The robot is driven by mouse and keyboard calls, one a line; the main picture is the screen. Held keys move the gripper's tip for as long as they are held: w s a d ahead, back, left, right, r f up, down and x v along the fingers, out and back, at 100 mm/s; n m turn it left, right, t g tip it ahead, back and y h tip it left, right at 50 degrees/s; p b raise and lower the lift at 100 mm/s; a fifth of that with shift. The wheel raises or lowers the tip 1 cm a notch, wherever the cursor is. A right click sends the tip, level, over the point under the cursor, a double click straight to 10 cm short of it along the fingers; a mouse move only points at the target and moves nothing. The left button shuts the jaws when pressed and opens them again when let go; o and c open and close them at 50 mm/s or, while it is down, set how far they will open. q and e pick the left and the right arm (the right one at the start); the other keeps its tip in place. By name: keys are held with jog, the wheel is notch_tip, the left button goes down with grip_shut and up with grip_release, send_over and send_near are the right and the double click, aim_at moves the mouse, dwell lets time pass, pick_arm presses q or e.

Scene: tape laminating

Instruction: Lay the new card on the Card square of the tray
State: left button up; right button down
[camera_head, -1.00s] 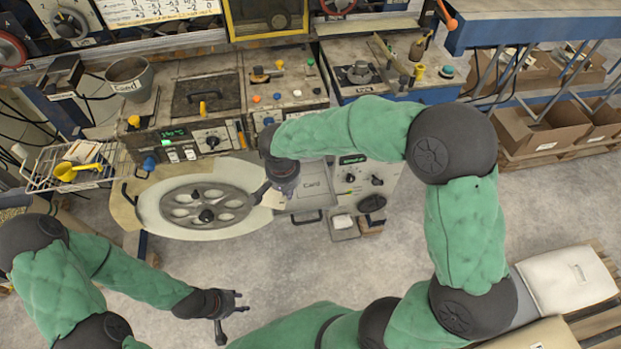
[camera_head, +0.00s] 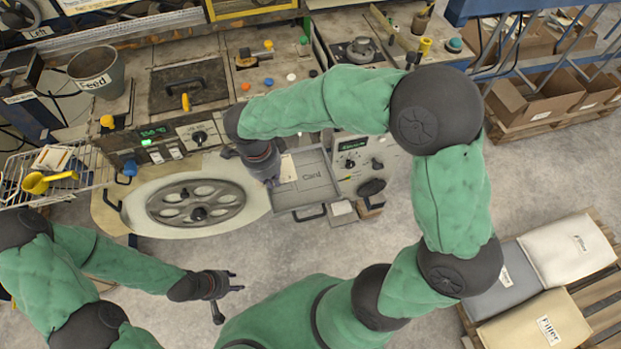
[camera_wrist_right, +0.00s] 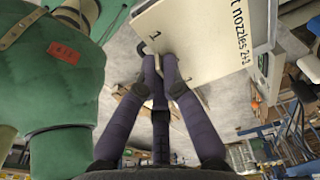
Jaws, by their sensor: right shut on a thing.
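My right gripper (camera_head: 272,178) is shut on a cream card (camera_head: 288,168). In the right wrist view the card (camera_wrist_right: 215,38) is pinched at its edge by the dark fingers (camera_wrist_right: 160,85) and shows printed text, partly cut off. In the head view it is over the left part of the grey tray (camera_head: 318,203), beside the word "Card". I cannot tell whether the card touches the tray. The gripper hides part of the card and the tray's left edge. My left gripper (camera_head: 228,297) is open and empty, low over the floor.
A dark wheel with oval holes (camera_head: 196,203) lies left of the tray. A panel with knobs (camera_head: 362,163) stands right of it. A feed bucket (camera_head: 97,75) is at the upper left. Filler sacks (camera_head: 568,250) lie on a pallet at the right. Open floor lies in front.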

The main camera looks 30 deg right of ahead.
jog(key=d+f+b, duration=0.2)
jog(key=d+f, duration=0.2)
jog(key=d, duration=0.3)
jog(key=b, duration=0.1)
send_over(313, 189)
jog(key=a, duration=0.1)
notch_tip(313, 189, down, 4)
jog(key=shift+w+f, duration=0.1)
jog(key=shift+d+f, duration=0.15)
jog(key=shift+f, duration=0.05)
jog(key=f, duration=0.1)
jog(key=f+b, duration=0.2)
jog(key=shift+d+f, duration=0.25)
jog(key=shift+f, duration=0.1)
jog(key=shift+r, duration=0.1)
jog(key=c, duration=1.4)
grip_release()
